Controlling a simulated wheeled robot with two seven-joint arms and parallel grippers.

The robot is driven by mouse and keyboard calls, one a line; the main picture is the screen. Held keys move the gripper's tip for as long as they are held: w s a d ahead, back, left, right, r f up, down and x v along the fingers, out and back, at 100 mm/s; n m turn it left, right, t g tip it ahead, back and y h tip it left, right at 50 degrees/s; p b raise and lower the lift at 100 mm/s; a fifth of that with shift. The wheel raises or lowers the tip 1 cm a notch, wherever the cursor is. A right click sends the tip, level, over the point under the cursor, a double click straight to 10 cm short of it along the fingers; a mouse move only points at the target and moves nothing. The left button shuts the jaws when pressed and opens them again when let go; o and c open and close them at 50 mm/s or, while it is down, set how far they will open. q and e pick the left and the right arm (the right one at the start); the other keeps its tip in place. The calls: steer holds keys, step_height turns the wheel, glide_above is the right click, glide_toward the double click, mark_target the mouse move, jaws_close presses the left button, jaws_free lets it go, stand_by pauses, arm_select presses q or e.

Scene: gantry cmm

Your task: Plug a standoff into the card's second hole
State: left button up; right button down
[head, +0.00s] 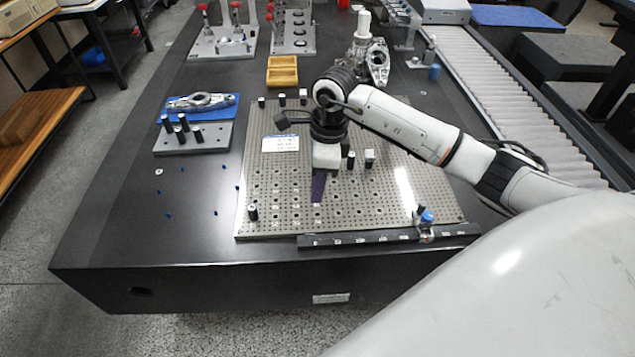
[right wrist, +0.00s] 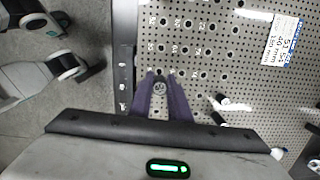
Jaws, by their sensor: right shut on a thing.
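The white and blue card (head: 280,143) lies on the perforated plate (head: 262,185), left of my right gripper. It also shows at the upper right in the right wrist view (right wrist: 284,40); its print is too small to read surely. My right gripper (head: 317,200) points down over the front middle of the plate. In the right wrist view its dark purple fingers (right wrist: 160,88) are shut on a small round grey-topped thing (right wrist: 160,89), seemingly a standoff, near rows of numbered holes. Its lower end is hidden. Several black standoffs stand in a grey block (head: 205,138). My left gripper is not in view.
Black posts stand on the plate, one at its front left (head: 252,212). A black rail (head: 370,239) with a blue-topped piece (head: 427,217) runs along the front edge. A yellow tray (head: 282,71) and fixtures stand behind. Small blue pieces dot the table at left.

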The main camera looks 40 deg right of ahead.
mark_target(317, 205)
steer(key=shift+f+b, duration=1)
steer(key=shift+f, duration=0.65)
steer(key=shift+f+b, duration=0.6)
steer(key=shift+f, duration=0.25)
steer(key=shift+r, duration=0.2)
steer(key=shift+a, duration=0.1)
steer(key=shift+f+b, duration=0.75)
steer(key=shift+f, duration=0.15)
steer(key=shift+w, duration=0.1)
